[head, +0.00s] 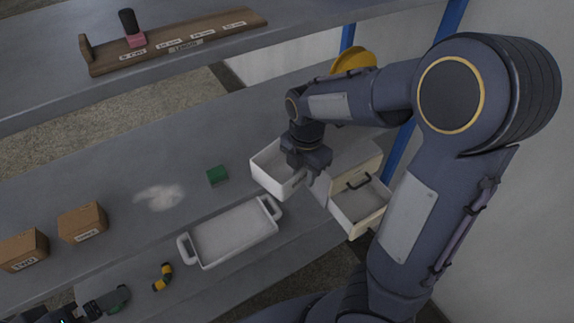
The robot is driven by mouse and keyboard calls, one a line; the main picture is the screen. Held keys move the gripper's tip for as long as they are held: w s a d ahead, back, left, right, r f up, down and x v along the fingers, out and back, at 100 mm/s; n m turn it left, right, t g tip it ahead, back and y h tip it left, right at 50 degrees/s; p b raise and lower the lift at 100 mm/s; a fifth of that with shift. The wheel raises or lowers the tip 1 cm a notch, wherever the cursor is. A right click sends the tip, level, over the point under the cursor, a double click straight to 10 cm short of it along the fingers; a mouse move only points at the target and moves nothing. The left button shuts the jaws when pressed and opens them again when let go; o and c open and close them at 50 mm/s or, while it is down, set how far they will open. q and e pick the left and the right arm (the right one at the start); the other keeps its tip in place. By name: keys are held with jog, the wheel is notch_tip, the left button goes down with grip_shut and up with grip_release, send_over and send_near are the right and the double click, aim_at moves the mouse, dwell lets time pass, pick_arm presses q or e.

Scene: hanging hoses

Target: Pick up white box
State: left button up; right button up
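A white open-topped box (268,178) stands on the grey bench, right of the middle of the head view. My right gripper (308,178) points down at the box's right side and hides part of it. I cannot tell whether its fingers touch the box wall or how far apart they are. My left gripper (108,302) is low at the bottom left edge, mostly cut off, beside a small green thing (121,296). Its finger state is unclear.
A white tray with handles (232,238) lies in front of the box. A drawer unit (363,162) with an open drawer (360,203) stands to the right. A green block (217,175), brown boxes (82,222) and a yellow-black piece (162,277) lie leftward. A shelf (230,52) overhangs behind.

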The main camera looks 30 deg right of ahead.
grip_shut()
jog(key=shift+r, duration=0.15)
jog(key=shift+r, duration=0.2)
notch_tip(320, 180, up, 2)
jog(key=shift+r, duration=0.2)
jog(key=s+d+r, duration=0.2)
jog(key=s+r, duration=0.8)
jog(key=s, duration=0.4)
